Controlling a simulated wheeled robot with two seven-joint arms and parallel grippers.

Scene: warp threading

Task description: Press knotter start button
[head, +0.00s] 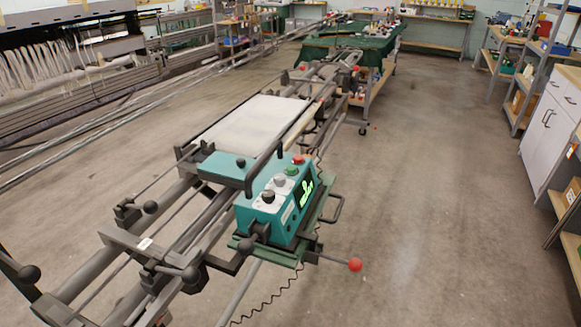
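The knotter (282,204) is a teal machine box on a rail frame in the middle of the head view. Its top carries a red button (298,159), a green button (291,170) and grey and black knobs (268,196). A dark display with green lit marks (305,192) faces right. Which button is the start button cannot be read from labels; the green one stands just in front of the red one. Neither gripper is in view, and nothing touches the buttons.
A red-tipped lever (355,265) and a dark handle (335,208) stick out to the right of the machine. A coiled cord (270,303) hangs below. The concrete floor (430,210) to the right is clear up to the white cabinet (548,130). Loom rails run along the left.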

